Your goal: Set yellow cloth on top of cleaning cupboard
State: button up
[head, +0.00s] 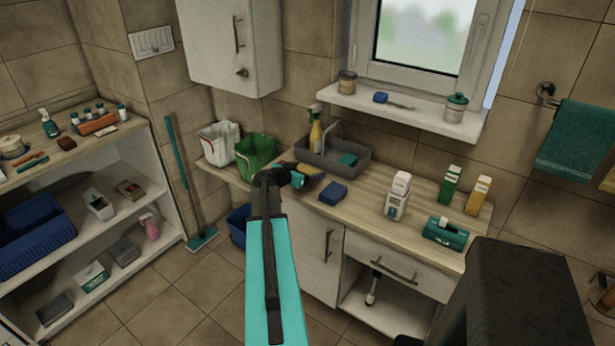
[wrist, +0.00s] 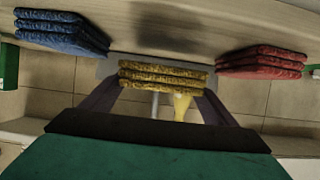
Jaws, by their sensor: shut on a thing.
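The yellow cloth (wrist: 162,75) is a folded, layered stack between the two fingers of my gripper (wrist: 160,88) in the wrist view. My gripper is shut on it. In the head view, the yellow cloth (head: 309,168) shows only as a small patch beside my gripper (head: 308,180), over the left part of the wooden counter. I cannot tell whether the cloth touches the counter. A white wall cupboard (head: 222,45) hangs at the upper left, and white cupboard doors (head: 318,250) are under the counter. I cannot tell which is the cleaning cupboard.
A blue cloth (wrist: 62,32) and a red cloth (wrist: 262,62) lie on either side of the held cloth. A grey caddy (head: 345,160), a green bucket (head: 255,155) and a white bottle (head: 397,198) stand on the counter (head: 365,222). An open shelf (head: 150,200) is at left.

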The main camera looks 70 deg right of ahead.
jog(key=shift+f+p, duration=0.7)
jog(key=shift+f, duration=0.95)
jog(key=shift+f+b, duration=0.2)
jog(key=shift+b, duration=0.15)
jog(key=o, duration=1)
jog(key=shift+r, duration=0.1)
jog(key=shift+r+p, duration=0.15)
jog(key=shift+p, duration=0.25)
jog(key=shift+w+a+r+b, duration=0.1)
jog(key=shift+a+b, duration=0.3)
jog(key=shift+a, duration=0.25)
jog(key=shift+b+v, duration=1.7)
jog(key=shift+v, duration=3.65)
jog(key=shift+r, duration=0.2)
